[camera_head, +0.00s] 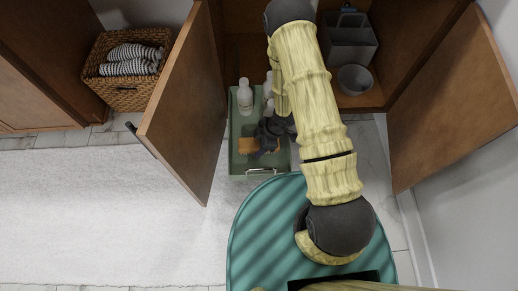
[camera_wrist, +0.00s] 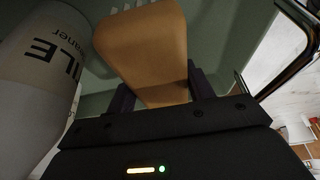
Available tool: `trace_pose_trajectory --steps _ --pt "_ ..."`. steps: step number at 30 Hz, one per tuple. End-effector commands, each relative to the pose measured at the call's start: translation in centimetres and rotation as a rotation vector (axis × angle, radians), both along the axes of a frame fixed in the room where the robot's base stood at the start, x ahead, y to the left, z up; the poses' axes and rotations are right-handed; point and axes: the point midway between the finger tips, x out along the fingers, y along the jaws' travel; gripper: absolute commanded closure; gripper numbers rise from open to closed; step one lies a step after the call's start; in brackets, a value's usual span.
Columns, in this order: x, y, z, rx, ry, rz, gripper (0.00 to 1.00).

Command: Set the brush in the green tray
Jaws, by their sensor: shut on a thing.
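The brush (camera_head: 250,146) has an orange-tan block with pale bristles. In the wrist view the brush (camera_wrist: 145,45) sits between my gripper's fingers, bristles pointing away from the palm. My gripper (camera_head: 268,147) is shut on it. In the head view the brush is over the front part of the green tray (camera_head: 243,169), inside its outline. I cannot tell whether it touches the tray floor. The tray's wall also shows in the wrist view (camera_wrist: 230,40). My arm hides the tray's right and back parts.
A white bottle (camera_head: 245,97) stands in the tray, close beside the brush in the wrist view (camera_wrist: 35,75). Another bottle is partly hidden by my arm. Open cabinet doors (camera_head: 185,105) (camera_head: 455,100) flank the tray. A grey caddy (camera_head: 348,45) and bowl (camera_head: 354,79) are inside the cabinet.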

Motion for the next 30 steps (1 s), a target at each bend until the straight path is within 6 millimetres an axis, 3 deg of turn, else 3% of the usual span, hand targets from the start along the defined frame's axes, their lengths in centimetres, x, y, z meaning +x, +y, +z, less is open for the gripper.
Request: trace_pose_trajectory --steps 7,15,27,28,30 --pt "0.0 0.0 -0.3 0.000 0.000 0.000 0.73" --pt "0.0 0.0 -3.7 -0.001 0.001 0.000 0.73" --pt "0.0 0.0 -3.9 0.000 0.000 -0.001 0.73" --pt "0.0 0.0 -3.9 0.000 0.000 -0.001 0.44" --pt "0.0 0.0 -3.8 0.000 0.000 0.000 0.30"
